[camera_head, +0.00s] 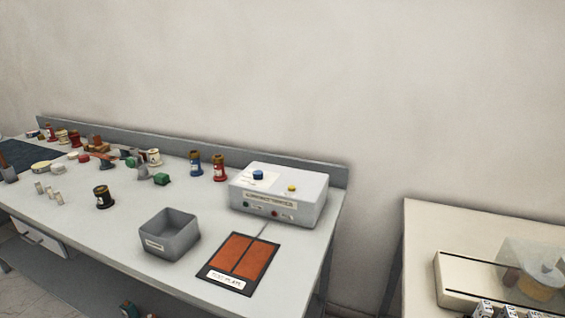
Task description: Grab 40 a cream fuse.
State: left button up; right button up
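Several small upright cream pieces stand in a short row on the left part of the grey workbench: one at the left end (39,187), one in the middle (49,192) and one at the right end (58,198). They look like cream fuses, but any rating marks are too small to read. A cream jar-like part with a dark top (154,157) stands farther back. Neither of my grippers shows in this view.
The workbench (110,231) also holds a black bushing (103,197), an open grey bin (170,235), a test plate (240,257) and a white tester box (278,194). Coloured parts crowd its back. A second table (430,222) at the right carries a cream machine (462,283).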

aim_at(38, 185)
jog(key=u, duration=0.55)
jog(key=k, duration=0.65)
jog(key=u, duration=1.2)
jog(key=i, duration=2.05)
jog(key=u, duration=0.2)
jog(key=k, duration=1.2)
jog(key=u, duration=0.7)
jog(key=i, duration=0.8)
jog(key=z, duration=0.45)
jog(key=i, duration=0.95)
jog(key=z, duration=0.6)
